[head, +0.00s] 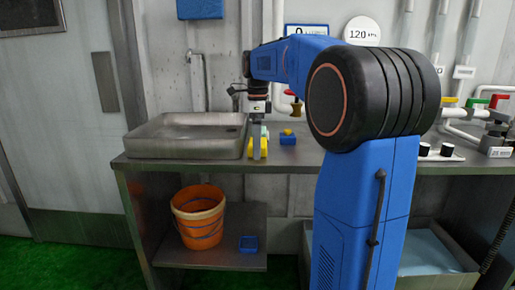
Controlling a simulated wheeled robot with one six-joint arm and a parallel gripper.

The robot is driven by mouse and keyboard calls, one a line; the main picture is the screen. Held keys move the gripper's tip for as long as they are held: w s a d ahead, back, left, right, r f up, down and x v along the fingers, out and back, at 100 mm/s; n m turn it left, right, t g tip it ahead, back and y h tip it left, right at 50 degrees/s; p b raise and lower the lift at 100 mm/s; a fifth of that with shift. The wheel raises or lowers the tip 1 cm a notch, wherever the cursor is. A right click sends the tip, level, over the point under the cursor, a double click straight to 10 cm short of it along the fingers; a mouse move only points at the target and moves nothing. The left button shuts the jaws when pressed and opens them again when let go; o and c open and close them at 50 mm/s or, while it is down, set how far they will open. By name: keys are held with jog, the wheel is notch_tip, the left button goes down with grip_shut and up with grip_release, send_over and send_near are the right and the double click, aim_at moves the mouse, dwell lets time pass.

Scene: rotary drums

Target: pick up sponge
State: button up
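My gripper (257,150) hangs pointing down over the counter, just right of the sink basin. Yellow and pale green parts show at its lower end. I cannot tell whether these are its fingers or something between them, nor whether it is open or shut. A small blue block with a yellow piece on top, which may be the sponge (288,137), sits on the counter just right of my gripper. A narrow gap shows between them in this view.
A grey sink basin (187,136) stands on the left of the metal counter (200,166). An orange bucket (199,215) and a small blue box (249,244) stand on the lower shelf. Valves and pipes (478,105) are at right. My arm hides the counter's middle.

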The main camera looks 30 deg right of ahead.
jog(key=shift+c, duration=0.3)
jog(key=c, duration=1.1)
jog(key=shift+o, duration=0.2)
jog(key=shift+r, duration=0.1)
notch_tip(320, 180, up, 10)
jog(key=shift+f, duration=0.1)
jog(key=shift+o, duration=0.5)
